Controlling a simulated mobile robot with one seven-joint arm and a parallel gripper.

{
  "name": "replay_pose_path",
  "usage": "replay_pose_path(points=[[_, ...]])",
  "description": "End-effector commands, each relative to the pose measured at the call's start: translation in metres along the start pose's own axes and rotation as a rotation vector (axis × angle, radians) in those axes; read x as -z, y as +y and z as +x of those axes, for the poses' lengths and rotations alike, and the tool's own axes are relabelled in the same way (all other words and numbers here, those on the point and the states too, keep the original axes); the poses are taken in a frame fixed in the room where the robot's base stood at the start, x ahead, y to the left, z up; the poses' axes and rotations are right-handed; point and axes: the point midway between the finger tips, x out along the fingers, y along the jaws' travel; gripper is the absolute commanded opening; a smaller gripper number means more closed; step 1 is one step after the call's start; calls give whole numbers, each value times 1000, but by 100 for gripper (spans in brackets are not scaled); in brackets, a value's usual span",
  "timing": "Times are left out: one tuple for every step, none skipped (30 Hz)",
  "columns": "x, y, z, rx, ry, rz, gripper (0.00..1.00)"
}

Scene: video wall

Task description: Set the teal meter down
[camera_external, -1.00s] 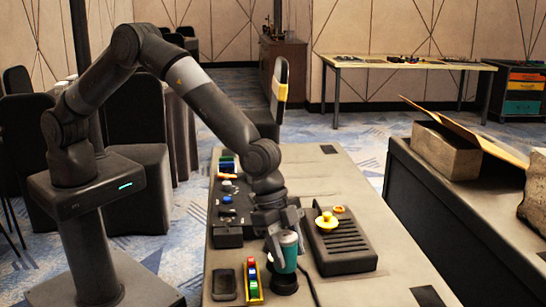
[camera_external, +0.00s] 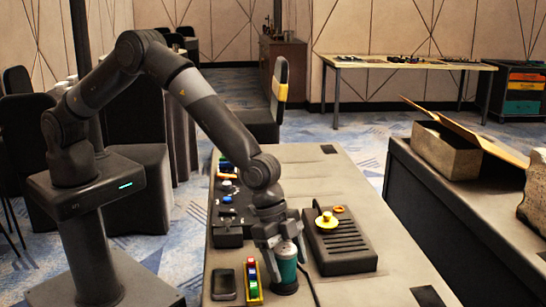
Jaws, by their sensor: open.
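The teal meter (camera_external: 286,270) is a teal cylinder with a pale grey top. It stands upright on a round black base (camera_external: 286,288) near the front of the long grey table (camera_external: 340,291). My gripper (camera_external: 286,258) points down with its fingers open around the upper part of the meter. I cannot tell whether a finger still touches it. The fingers partly hide its top.
A yellow tray (camera_external: 253,283) with coloured blocks and a dark flat device (camera_external: 223,284) lie to the left. A black ribbed unit with a yellow knob (camera_external: 327,221) stands to the right. A dark control panel (camera_external: 229,214) lies behind. A cable runs right of the meter.

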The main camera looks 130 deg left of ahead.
Motion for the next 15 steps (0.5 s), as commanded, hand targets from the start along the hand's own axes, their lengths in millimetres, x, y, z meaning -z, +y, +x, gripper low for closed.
replay_pose_path(points=[[0,0,0,0,0,0,70],[0,0,0,0,0,0,70],[0,0,0,0,0,0,70],[0,0,0,0,0,0,70],[0,0,-1,0,0,0,70],[1,0,-3,0,1,0,70],[2,0,-5,0,1,0,70],[3,0,-7,0,1,1,70],[3,0,-12,0,1,0,70],[3,0,-16,0,1,0,70],[3,0,-20,0,1,0,70],[3,0,-27,0,2,0,70],[4,0,-33,1,3,0,70],[3,0,-38,1,2,0,70],[4,0,-47,1,3,0,70]])
